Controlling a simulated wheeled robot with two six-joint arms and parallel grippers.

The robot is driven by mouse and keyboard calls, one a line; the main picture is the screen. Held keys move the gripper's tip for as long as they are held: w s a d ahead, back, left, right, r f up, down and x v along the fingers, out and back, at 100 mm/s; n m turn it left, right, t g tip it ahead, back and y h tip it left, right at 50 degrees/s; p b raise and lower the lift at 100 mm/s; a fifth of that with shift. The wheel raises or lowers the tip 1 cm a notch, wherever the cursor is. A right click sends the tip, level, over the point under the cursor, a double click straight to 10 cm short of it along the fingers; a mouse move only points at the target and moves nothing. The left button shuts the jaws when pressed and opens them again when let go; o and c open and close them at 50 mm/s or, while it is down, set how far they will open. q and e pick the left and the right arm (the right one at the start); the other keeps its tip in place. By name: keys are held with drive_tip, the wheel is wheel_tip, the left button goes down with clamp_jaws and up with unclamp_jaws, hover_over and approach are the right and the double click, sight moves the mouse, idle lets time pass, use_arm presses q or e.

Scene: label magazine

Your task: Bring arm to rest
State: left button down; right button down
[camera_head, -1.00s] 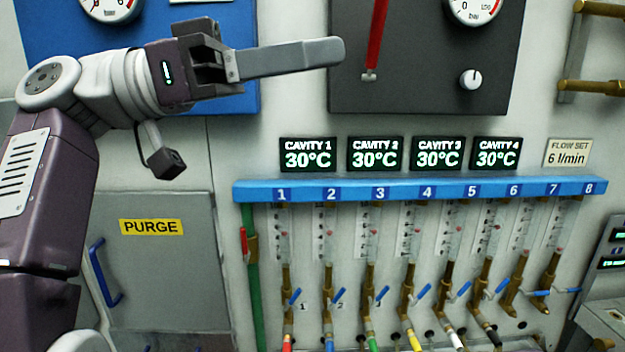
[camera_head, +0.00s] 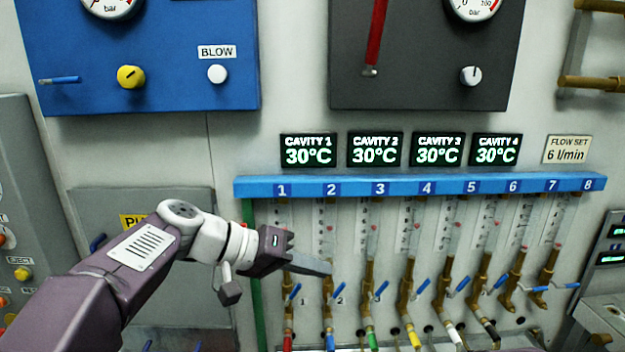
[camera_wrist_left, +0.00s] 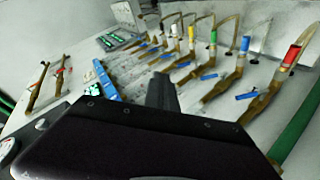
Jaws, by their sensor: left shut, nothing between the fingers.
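My left gripper (camera_head: 318,268) comes in from the lower left in the head view. Its fingers are together and hold nothing. The fingers point right, in front of the lower part of the flow tubes at numbers 1 and 2. I cannot tell whether they touch anything. In the left wrist view the shut fingers (camera_wrist_left: 162,92) point toward the row of valves and coloured hoses. My right gripper is in neither view.
A blue numbered rail (camera_head: 420,186) runs above several flow tubes with blue-handled valves (camera_head: 422,287). A blue panel (camera_head: 180,85) and a dark panel (camera_head: 420,85) hang above. My left arm partly hides the purge door (camera_head: 85,205).

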use_arm(q)
drive_tip(key=s+a+f+n+g+y, duration=0.1)
drive_tip(key=s+a+f+y, duration=0.2)
drive_tip(key=f, duration=0.7)
drive_tip(key=s+a+f+n+g+y, duration=0.1)
drive_tip(key=s+a+f+y, duration=0.3)
drive_tip(key=s+a+f, duration=0.3)
drive_tip(key=s+a+f+n+y, duration=0.1)
drive_tip(key=s+a+f+y, duration=0.3)
drive_tip(key=a+f, duration=0.4)
wheel_tip(320, 180, down, 7)
drive_tip(key=shift+s+a+r+n+g, duration=0.2)
drive_tip(key=shift+s+n+g, duration=0.1)
drive_tip(key=shift+s+g, duration=0.15)
idle(2.9)
